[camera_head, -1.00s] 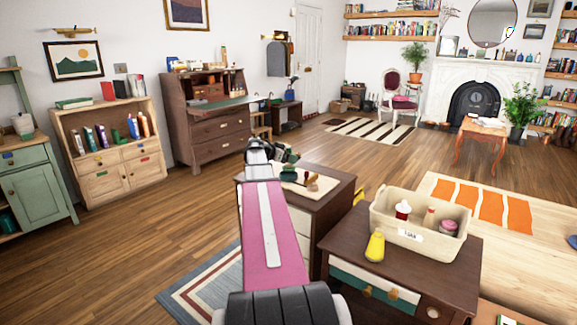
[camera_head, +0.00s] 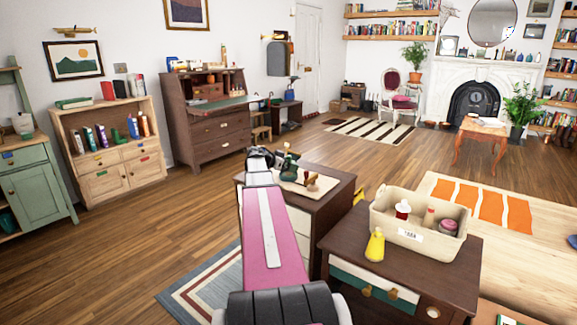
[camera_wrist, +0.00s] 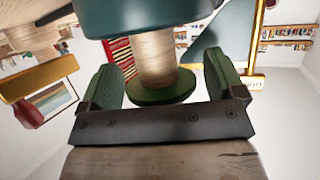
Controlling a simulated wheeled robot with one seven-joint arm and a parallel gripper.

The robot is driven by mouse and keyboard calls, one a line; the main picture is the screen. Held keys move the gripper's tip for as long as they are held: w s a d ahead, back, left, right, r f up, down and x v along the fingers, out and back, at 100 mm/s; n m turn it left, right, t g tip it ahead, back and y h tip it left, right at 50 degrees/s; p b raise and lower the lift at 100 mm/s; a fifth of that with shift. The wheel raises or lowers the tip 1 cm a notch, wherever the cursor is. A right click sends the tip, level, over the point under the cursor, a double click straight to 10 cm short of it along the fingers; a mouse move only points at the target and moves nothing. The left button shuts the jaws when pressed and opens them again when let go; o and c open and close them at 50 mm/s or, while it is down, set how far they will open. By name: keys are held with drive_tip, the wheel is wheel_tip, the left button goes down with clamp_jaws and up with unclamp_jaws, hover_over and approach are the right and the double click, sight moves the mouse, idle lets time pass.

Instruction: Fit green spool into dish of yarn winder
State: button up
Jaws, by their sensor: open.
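In the wrist view, the green spool (camera_wrist: 157,58) shows a pale wooden core between a large dark green end and a smaller green disc. My gripper (camera_wrist: 160,72) is open, with one green-padded finger on each side of the spool and gaps to the core. In the head view, my gripper (camera_head: 270,157) is small and partly hidden by my wrist, beside green items (camera_head: 289,166) on a pale mat (camera_head: 322,185). I cannot clearly make out the winder's dish; brass-coloured bars (camera_wrist: 38,78) flank the spool in the wrist view.
A brown-handled piece (camera_head: 311,180) stands on the same dark cabinet (camera_head: 335,205). A nearer dark table (camera_head: 335,243) carries a cream basket (camera_head: 385,222) and a yellow bottle (camera_head: 375,244). Open wooden floor (camera_head: 190,215) lies to the left.

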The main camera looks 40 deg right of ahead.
drive_tip(key=shift+r, duration=0.1)
drive_tip(key=v, duration=1.2)
drive_tip(key=s+a+f+n+t+y, duration=0.1)
drive_tip(key=s+a+f+n+y, duration=0.1)
drive_tip(key=a+f+n, duration=0.35)
drive_tip(key=s+a+f+n+y, duration=0.2)
drive_tip(key=a+f+y, duration=0.1)
drive_tip(key=a+f, duration=0.55)
drive_tip(key=s+a+f+n+t+y, duration=0.15)
drive_tip(key=a+f+n, duration=0.3)
drive_tip(key=a, duration=0.45)
drive_tip(key=s+a+f+n+y, duration=0.3)
drive_tip(key=s+a+f, duration=0.1)
drive_tip(key=a, duration=0.5)
drive_tip(key=s+a+f+n+y, duration=0.4)
drive_tip(key=s+a+f, duration=0.1)
drive_tip(key=a, duration=0.4)
drive_tip(key=shift+s+g, duration=0.45)
drive_tip(key=shift+s, duration=0.1)
drive_tip(key=shift+a+f, duration=0.1)
drive_tip(key=shift+f, duration=0.05)
